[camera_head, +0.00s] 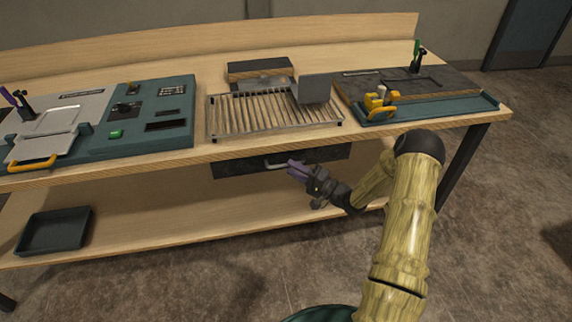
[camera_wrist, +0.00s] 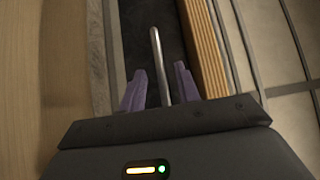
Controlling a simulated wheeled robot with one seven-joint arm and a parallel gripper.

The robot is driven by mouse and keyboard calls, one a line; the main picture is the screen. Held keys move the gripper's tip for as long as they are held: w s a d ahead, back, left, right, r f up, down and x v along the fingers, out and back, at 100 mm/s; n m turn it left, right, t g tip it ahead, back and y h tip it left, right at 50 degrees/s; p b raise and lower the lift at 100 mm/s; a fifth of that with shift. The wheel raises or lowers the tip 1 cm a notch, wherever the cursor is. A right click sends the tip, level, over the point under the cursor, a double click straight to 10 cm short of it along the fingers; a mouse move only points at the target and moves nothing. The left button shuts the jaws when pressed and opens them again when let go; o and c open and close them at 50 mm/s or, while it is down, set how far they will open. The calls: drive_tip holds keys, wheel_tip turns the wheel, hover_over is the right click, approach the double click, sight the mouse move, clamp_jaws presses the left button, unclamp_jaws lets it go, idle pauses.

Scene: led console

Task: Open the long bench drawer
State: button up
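The long bench drawer (camera_head: 232,168) has a dark front and sits under the worktop, below the slatted rack. Its metal bar handle (camera_head: 270,163) shows beside my gripper. In the wrist view the handle (camera_wrist: 157,55) runs between my two purple fingers. My gripper (camera_head: 293,167) is at the drawer front, reaching in from the right. In the wrist view my gripper (camera_wrist: 161,88) is open, with a finger on each side of the bar and a gap visible on both sides. The drawer front looks nearly flush under the worktop edge.
The wooden worktop edge (camera_head: 420,134) lies just above the drawer. A slatted rack (camera_head: 270,114), a teal console (camera_head: 150,115) and a teal tray (camera_head: 430,108) stand on top. A dark bin (camera_head: 55,232) sits on the lower shelf. The floor in front is clear.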

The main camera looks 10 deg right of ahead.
sight(286, 165)
drive_tip(key=shift+x, duration=1.85)
drive_tip(key=shift+c, duration=0.2)
clamp_jaws()
